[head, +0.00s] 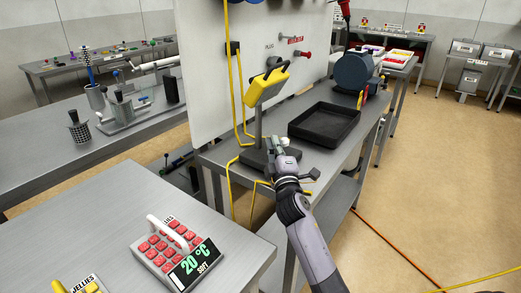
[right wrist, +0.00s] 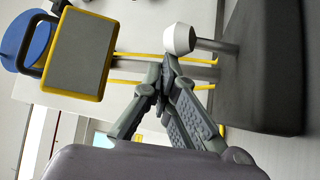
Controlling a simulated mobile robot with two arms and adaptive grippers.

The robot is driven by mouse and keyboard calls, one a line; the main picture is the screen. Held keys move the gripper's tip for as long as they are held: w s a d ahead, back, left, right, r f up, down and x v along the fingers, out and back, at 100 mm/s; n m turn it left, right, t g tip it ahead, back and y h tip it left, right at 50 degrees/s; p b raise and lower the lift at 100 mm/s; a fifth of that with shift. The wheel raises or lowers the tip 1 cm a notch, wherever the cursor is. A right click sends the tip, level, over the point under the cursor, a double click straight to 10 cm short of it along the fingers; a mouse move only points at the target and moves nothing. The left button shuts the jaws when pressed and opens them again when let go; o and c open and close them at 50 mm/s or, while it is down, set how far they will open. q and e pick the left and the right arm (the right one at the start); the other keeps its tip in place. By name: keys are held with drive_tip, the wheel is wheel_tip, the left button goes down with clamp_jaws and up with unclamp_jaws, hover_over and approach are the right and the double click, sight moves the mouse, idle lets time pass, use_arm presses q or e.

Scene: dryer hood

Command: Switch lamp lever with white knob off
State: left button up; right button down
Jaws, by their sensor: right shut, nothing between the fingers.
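The yellow work lamp (head: 266,83) stands on a post with a dark base (head: 253,158) at the near end of the steel bench. In the right wrist view its yellow-rimmed head (right wrist: 77,57) is at upper left and its dark base (right wrist: 268,65) at right. The white knob (right wrist: 180,39) sticks out from the base side, just beyond my fingertips; it shows small in the head view (head: 285,141). My right gripper (head: 275,143) is shut and empty beside the base; in the wrist view its fingertips (right wrist: 166,75) are close below the knob. I cannot tell whether they touch. My left gripper is out of view.
A black tray (head: 324,125) lies behind the lamp base on the bench. A white panel (head: 235,60) rises along the bench's left side. Yellow cables (head: 238,95) run by the lamp. A table with a red-button keypad (head: 176,250) is at the front left.

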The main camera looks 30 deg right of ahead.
drive_tip(key=shift+s+d, duration=0.15)
drive_tip(key=shift+s, duration=0.1)
drive_tip(key=shift+s+f, duration=0.15)
drive_tip(key=shift+f, duration=0.05)
drive_tip(key=v, duration=1.1)
drive_tip(key=shift+s, duration=0.3)
